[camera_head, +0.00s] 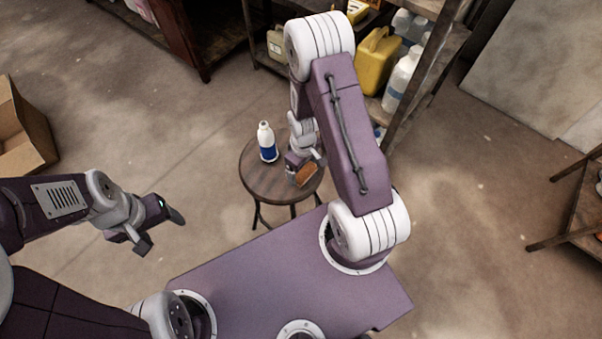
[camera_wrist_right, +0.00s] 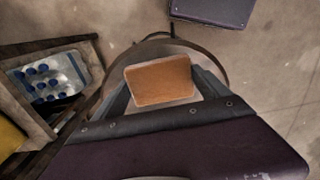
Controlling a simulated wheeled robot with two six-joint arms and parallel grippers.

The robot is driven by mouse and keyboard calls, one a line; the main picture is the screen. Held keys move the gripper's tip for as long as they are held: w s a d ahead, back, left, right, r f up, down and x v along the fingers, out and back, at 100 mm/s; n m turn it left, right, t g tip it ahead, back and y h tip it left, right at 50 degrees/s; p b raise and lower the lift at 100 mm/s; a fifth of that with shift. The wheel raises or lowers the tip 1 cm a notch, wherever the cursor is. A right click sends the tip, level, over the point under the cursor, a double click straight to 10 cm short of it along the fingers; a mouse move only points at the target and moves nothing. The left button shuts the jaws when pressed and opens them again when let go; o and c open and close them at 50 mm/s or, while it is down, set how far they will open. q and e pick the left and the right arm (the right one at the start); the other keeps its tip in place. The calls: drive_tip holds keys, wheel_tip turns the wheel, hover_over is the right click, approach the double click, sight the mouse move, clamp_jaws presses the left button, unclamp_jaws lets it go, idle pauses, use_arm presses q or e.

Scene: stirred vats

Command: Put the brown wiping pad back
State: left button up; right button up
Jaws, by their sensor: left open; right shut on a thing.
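The brown wiping pad (camera_head: 306,175) is between the fingers of my right gripper (camera_head: 302,172), over the front right part of a small round dark stool (camera_head: 262,182). In the right wrist view the pad (camera_wrist_right: 160,82) shows as a flat orange-brown block with a pale edge, with a finger on each side. The stool's rim (camera_wrist_right: 215,62) shows behind it. I cannot tell whether the pad touches the stool top. My left gripper (camera_head: 160,230) is open and empty, over bare floor to the left of the stool.
A white bottle with a blue label (camera_head: 267,142) stands upright on the stool's back left. Behind is a shelf with a yellow jug (camera_head: 375,60) and white containers (camera_head: 402,80). A cardboard box (camera_head: 22,135) lies at the far left. Floor between box and stool is clear.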

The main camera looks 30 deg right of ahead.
sight(301, 172)
drive_tip(key=shift+w+d+f+b, duration=0.15)
drive_tip(key=shift+w+f+b, duration=0.15)
drive_tip(key=shift+w+f, duration=0.45)
drive_tip(key=shift+w, duration=0.25)
wheel_tip(301, 172, down, 4)
drive_tip(key=b, duration=0.4)
drive_tip(key=shift+f, duration=0.2)
drive_tip(key=shift+r, duration=0.25)
use_arm(q)
wheel_tip(301, 172, down, 5)
drive_tip(key=shift+f, duration=0.1)
use_arm(e)
drive_tip(key=o, duration=1.3)
drive_tip(key=shift+f, duration=0.1)
